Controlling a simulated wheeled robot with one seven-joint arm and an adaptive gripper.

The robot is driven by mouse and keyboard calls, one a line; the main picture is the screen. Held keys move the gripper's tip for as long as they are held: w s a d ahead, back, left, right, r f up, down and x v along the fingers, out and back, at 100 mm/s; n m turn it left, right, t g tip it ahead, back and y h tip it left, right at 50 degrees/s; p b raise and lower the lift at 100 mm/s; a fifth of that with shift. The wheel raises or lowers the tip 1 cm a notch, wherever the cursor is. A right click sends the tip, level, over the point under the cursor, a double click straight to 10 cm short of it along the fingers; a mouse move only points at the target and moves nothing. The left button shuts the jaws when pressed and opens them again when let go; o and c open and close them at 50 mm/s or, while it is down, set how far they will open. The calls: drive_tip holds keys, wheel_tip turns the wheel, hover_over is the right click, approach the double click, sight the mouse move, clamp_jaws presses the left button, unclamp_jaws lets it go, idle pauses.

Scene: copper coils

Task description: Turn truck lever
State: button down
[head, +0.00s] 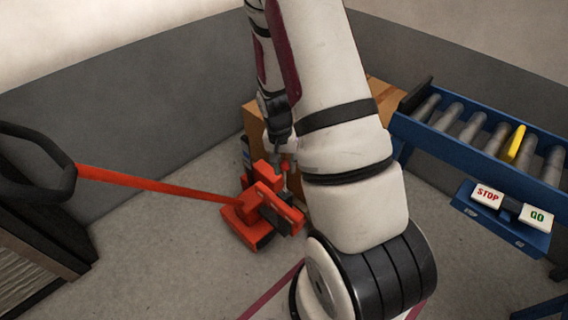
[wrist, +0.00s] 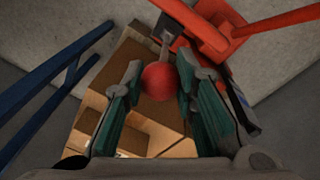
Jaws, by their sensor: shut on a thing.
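The red truck (head: 262,210) stands on the floor in the middle of the head view, and part of it shows at the top of the wrist view (wrist: 205,32). Its lever is a short grey shaft (wrist: 165,42) with a round red knob (wrist: 158,84) at its end. My gripper (wrist: 159,70) is shut on the red knob, with a green-padded finger on each side of it. In the head view my gripper (head: 283,158) is at the top of the truck, and my arm hides part of the truck's right side.
A red bar (head: 150,184) runs from the truck to a black loop handle (head: 40,190) at the left. Cardboard boxes (wrist: 135,70) lie behind the truck. A blue roller conveyor (head: 450,155) with STOP and GO buttons (head: 510,205) stands at the right.

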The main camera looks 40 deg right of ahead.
drive_tip(key=shift+s, duration=0.15)
drive_tip(key=c, duration=1.3)
unclamp_jaws()
drive_tip(key=shift+r, duration=0.25)
drive_tip(key=r, duration=0.7)
drive_tip(key=a+r, duration=0.1)
drive_tip(key=r, duration=0.3)
drive_tip(key=shift+w+a+r, duration=0.1)
drive_tip(key=shift+w+r, duration=0.1)
drive_tip(key=shift+w, duration=0.05)
